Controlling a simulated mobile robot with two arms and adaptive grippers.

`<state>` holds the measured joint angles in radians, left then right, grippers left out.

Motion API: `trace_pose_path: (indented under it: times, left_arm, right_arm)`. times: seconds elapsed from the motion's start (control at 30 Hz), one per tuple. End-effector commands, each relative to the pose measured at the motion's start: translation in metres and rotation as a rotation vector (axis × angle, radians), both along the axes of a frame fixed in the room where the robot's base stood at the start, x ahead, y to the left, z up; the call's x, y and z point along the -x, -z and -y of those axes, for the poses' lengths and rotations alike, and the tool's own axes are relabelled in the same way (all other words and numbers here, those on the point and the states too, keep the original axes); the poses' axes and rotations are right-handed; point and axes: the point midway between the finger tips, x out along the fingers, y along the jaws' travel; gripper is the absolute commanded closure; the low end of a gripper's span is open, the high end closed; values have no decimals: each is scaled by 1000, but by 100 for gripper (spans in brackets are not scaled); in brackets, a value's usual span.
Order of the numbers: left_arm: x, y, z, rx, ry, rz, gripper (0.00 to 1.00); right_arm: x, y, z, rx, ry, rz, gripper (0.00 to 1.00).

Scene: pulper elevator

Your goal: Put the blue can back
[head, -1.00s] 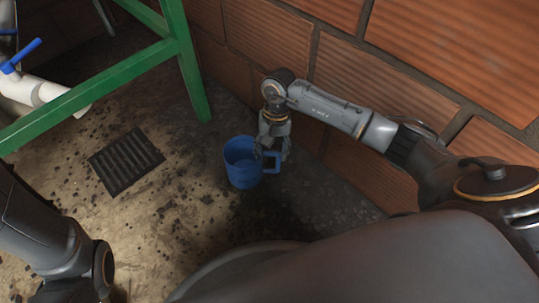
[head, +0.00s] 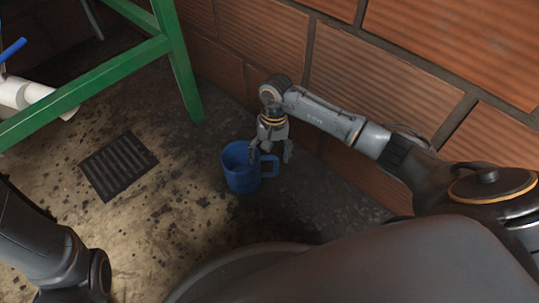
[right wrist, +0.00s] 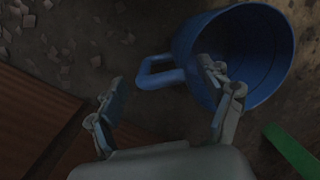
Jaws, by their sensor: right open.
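The blue can (head: 238,178), mug-like with a side handle (head: 270,168), stands upright on the dirty floor near the brick wall. Its open top faces up and looks empty. My right gripper (head: 271,153) is open just above the handle, pointing down. In the right wrist view the can (right wrist: 183,48) is at upper right, and the handle (right wrist: 157,80) lies between the open fingers of the gripper (right wrist: 165,78). One finger overlaps the can's rim in that view; I cannot tell whether it touches. My left arm shows at lower left, but its gripper is out of view.
A green metal frame (head: 180,70) stands at the upper left, its leg near the can. A dark floor grate (head: 118,165) lies left of the can. A white pipe (head: 35,97) is at far left. The brick wall (head: 355,75) runs close behind my right arm.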

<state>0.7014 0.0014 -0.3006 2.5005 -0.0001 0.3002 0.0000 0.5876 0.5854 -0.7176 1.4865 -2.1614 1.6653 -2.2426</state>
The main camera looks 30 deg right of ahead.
Motion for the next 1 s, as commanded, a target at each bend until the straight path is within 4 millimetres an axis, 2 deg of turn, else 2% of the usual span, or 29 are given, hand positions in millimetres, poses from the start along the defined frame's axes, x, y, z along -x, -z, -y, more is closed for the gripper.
trace_pose_path:
  times: [0.17,0.27,0.67,0.93,1.0]
  left_arm:
    - [0,-3,0,2,1,0,100]
    - [0,-9,0,2,2,-1,100]
    - [0,-51,-1,3,1,-1,100]
    - [0,-51,-1,2,1,-2,100]
    - [0,-51,-1,2,1,-2,100]
  right_arm:
    - [0,-3,0,0,0,-1,20]
    - [-1,-11,1,0,0,1,20]
    - [-9,-74,10,2,0,2,20]
    - [-9,-77,10,-1,0,-1,20]
    - [-10,-80,3,-19,6,4,20]
